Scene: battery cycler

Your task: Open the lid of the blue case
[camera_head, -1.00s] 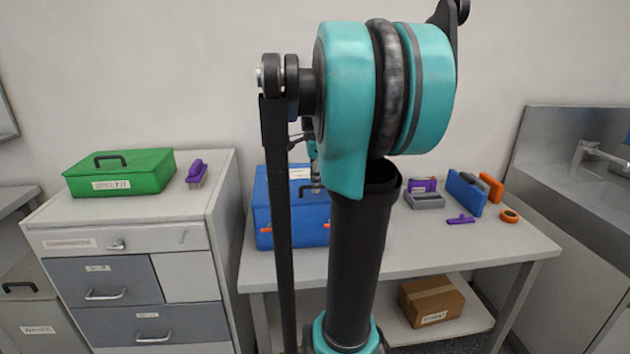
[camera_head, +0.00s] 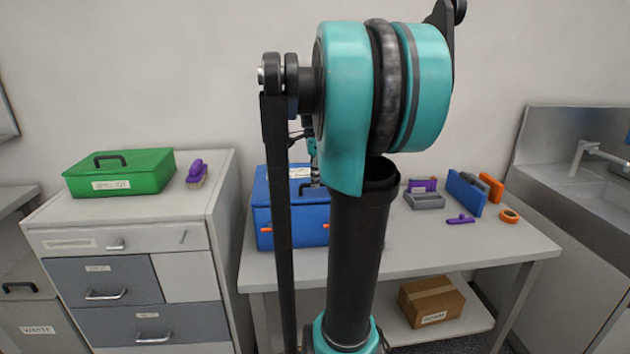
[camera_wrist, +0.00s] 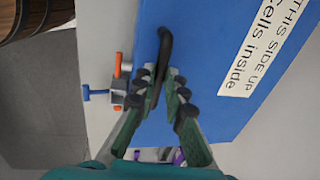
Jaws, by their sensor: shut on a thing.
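The blue case (camera_head: 305,222) stands on the table, partly hidden behind my arm in the head view. Its lid looks shut, and two small orange latches show on its front. In the wrist view the lid of the blue case (camera_wrist: 205,100) fills the middle, with a white label (camera_wrist: 265,45) reading "THIS SIDE UP cells inside". A black handle (camera_wrist: 164,45) runs down between the fingers of my gripper (camera_wrist: 165,78). The gripper is shut on the handle. In the head view the gripper is mostly hidden behind my arm.
A green case (camera_head: 122,172) and a purple brush (camera_head: 197,173) sit on the drawer cabinet at left. A grey bin (camera_head: 424,201), a blue upright item (camera_head: 466,193) and an orange roll (camera_head: 510,216) are at the table's right. A cardboard box (camera_head: 431,300) lies on the lower shelf.

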